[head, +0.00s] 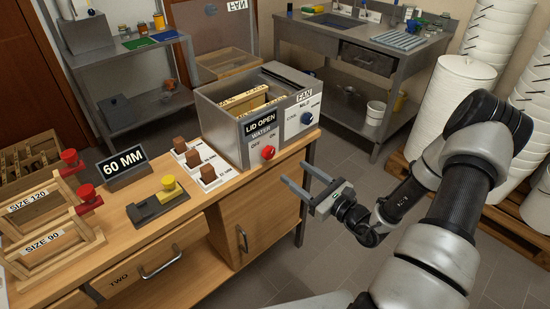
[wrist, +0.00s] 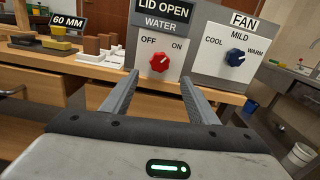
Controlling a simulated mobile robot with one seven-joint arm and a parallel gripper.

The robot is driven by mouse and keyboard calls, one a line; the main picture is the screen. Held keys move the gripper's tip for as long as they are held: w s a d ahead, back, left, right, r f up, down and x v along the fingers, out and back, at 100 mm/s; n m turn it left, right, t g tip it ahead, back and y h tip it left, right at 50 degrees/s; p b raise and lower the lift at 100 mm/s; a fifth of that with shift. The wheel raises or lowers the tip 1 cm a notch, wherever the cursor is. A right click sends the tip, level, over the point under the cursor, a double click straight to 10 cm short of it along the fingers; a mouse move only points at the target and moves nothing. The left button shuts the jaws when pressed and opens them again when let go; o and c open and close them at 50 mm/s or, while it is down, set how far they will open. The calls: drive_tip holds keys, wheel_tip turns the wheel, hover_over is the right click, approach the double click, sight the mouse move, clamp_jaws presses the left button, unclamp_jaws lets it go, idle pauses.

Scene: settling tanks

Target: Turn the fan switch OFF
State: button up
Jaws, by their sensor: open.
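The FAN panel (head: 303,115) is white, on the front right of a grey metal box. It carries a blue knob (head: 306,118); in the wrist view the blue knob (wrist: 235,58) sits below the words COOL, MILD and WARM. I see no OFF mark on it. Its pointer seems turned toward WARM. Left of it, the WATER panel has a red knob (wrist: 159,63) under OFF and ON; it also shows in the head view (head: 268,152). My gripper (head: 294,172) is open and empty, in front of the box. In the wrist view its fingers frame the red knob, apart from it.
The box (head: 226,134) stands open on a wooden bench. A sink counter (head: 360,40) stands behind; white stacks (head: 455,100) are right.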

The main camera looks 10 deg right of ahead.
sight(271, 154)
drive_tip(key=x, duration=1)
drive_tip(key=shift+w+a, duration=0.1)
drive_tip(key=shift+w, duration=0.05)
drive_tip(key=c, duration=1)
